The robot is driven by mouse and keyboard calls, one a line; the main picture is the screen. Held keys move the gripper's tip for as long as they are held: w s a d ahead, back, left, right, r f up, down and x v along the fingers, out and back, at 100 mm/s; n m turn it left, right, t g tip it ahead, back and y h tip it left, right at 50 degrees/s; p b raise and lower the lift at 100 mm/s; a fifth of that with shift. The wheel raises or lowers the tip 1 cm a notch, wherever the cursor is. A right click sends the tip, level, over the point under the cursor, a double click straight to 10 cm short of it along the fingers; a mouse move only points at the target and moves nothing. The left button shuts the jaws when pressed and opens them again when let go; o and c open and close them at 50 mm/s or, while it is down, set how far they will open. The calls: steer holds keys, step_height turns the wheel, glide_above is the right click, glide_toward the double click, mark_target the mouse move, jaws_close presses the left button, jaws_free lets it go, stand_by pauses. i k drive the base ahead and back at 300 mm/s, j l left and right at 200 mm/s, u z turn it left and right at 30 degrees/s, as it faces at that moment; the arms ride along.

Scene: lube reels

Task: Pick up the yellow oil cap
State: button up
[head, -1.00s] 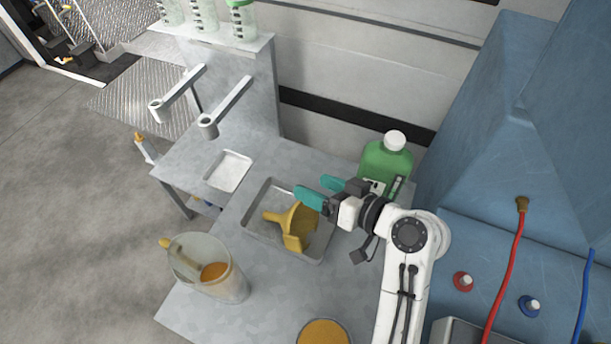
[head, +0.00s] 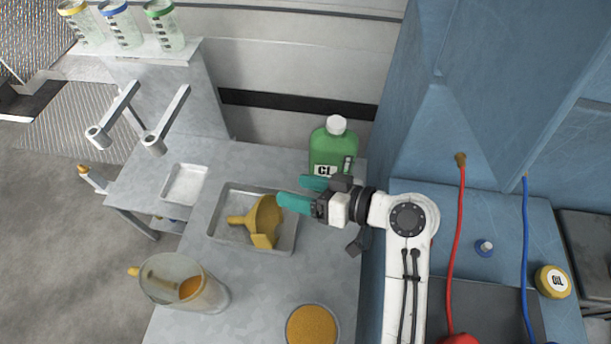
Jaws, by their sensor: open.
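The yellow oil cap (head: 552,281), with dark "OIL" lettering on its face, is at the far right in the head view, on the blue machine beside the blue hose. My gripper (head: 289,192) has teal fingers spread apart with nothing between them. It points left over the metal bench, far to the left of the cap and near the yellow funnel (head: 264,219). The funnel lies in a metal tray (head: 217,241).
A green jug (head: 333,150) stands behind my gripper. A clear pitcher (head: 205,292) and a round container (head: 313,325) stand at the front of the bench. The red hose (head: 459,240) and blue hose (head: 526,250) hang between my arm and the cap.

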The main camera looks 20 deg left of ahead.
mark_target(552, 281)
steer(key=k, duration=1)
